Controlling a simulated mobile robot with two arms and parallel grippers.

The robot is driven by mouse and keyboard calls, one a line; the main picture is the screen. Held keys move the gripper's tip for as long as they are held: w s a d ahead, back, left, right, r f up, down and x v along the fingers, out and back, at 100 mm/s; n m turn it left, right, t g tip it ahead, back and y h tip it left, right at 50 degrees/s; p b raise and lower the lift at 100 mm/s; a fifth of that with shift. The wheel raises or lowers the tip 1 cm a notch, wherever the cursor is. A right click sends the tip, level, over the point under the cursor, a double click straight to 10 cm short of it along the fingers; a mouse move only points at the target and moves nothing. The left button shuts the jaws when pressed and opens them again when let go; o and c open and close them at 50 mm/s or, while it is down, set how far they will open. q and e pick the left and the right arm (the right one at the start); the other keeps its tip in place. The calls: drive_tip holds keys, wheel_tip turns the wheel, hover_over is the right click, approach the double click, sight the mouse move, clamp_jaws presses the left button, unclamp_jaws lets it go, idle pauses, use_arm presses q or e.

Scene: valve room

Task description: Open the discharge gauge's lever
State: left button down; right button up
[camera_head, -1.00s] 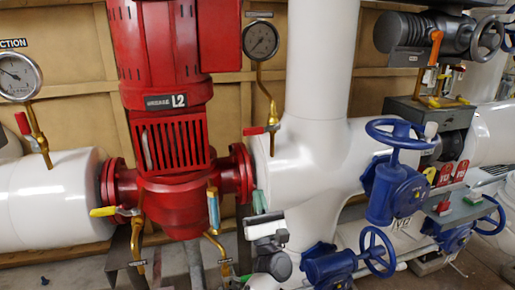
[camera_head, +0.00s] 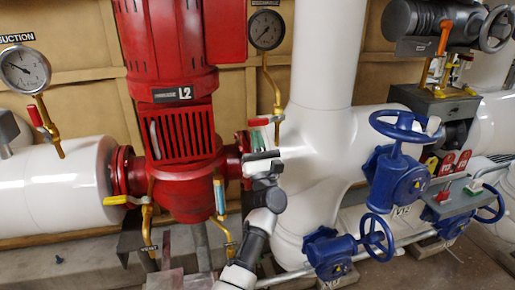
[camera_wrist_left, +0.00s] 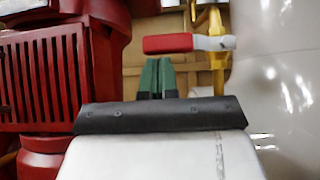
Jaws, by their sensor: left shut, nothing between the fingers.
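The discharge gauge (camera_head: 266,29) is a round dial on a brass pipe right of the red pump. Its red lever (camera_head: 258,122) lies roughly level low on that pipe. In the left wrist view the red lever (camera_wrist_left: 168,43) extends left from a pale metal end at the brass valve (camera_wrist_left: 217,50). My left gripper (camera_head: 257,138) is just below the lever, overlapping it in the head view. Its green fingers (camera_wrist_left: 157,75) are shut and empty, with their tips just under the red handle. Whether they touch it I cannot tell. My right gripper is not in view.
The red pump (camera_head: 180,110) stands close left of my gripper, and a thick white pipe (camera_head: 325,140) is close right. The suction gauge (camera_head: 25,70) with its own red lever is at far left. Blue handwheel valves (camera_head: 395,175) stand to the right.

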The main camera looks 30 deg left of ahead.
use_arm(q)
drive_tip(key=shift+r+m, duration=0.25)
drive_tip(key=shift+m, duration=0.05)
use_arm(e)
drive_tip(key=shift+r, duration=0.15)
